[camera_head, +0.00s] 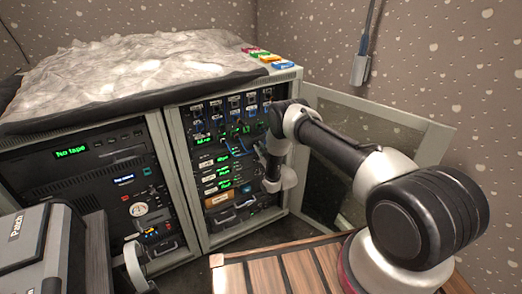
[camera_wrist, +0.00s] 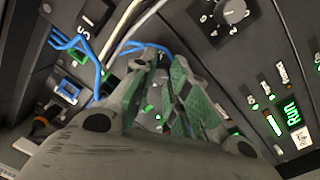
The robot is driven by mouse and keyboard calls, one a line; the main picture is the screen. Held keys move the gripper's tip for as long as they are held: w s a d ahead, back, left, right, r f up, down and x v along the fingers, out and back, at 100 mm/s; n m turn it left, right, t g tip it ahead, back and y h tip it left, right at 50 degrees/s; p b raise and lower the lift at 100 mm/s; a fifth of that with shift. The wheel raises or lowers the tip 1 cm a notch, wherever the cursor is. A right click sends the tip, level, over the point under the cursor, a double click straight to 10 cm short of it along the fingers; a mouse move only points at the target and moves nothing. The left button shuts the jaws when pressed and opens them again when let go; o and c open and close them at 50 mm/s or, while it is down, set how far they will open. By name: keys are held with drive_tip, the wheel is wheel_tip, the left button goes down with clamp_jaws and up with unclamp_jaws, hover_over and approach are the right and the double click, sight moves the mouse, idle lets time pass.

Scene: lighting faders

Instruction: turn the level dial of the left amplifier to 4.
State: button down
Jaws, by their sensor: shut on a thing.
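My gripper (camera_head: 262,150) is at the front of the open rack, at the right end of my arm's reach into it. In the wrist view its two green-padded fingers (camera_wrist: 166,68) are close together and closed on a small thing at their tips. That thing is mostly hidden by the fingers; it appears to be a dial on the panel, but its pointer and scale cannot be read.
Blue cables (camera_wrist: 82,48) and pale cables run close beside the fingers. A green-lit panel (camera_wrist: 291,114) is at the right. The rack's door (camera_head: 375,140) stands open at the right. A second rack with a "No tape" display (camera_head: 70,152) is at the left.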

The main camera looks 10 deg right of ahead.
drive_tip(key=m, duration=0.5)
drive_tip(key=shift+m, duration=0.3)
drive_tip(key=m, duration=0.5)
drive_tip(key=shift+r+g, duration=0.1)
drive_tip(key=shift+g, duration=0.2)
drive_tip(key=m+y, duration=0.1)
drive_tip(key=m, duration=0.4)
drive_tip(key=shift+d, duration=0.1)
drive_tip(key=shift+m, duration=2.3)
drive_tip(key=c, duration=1.3)
unclamp_jaws()
drive_tip(key=shift+c, duration=0.2)
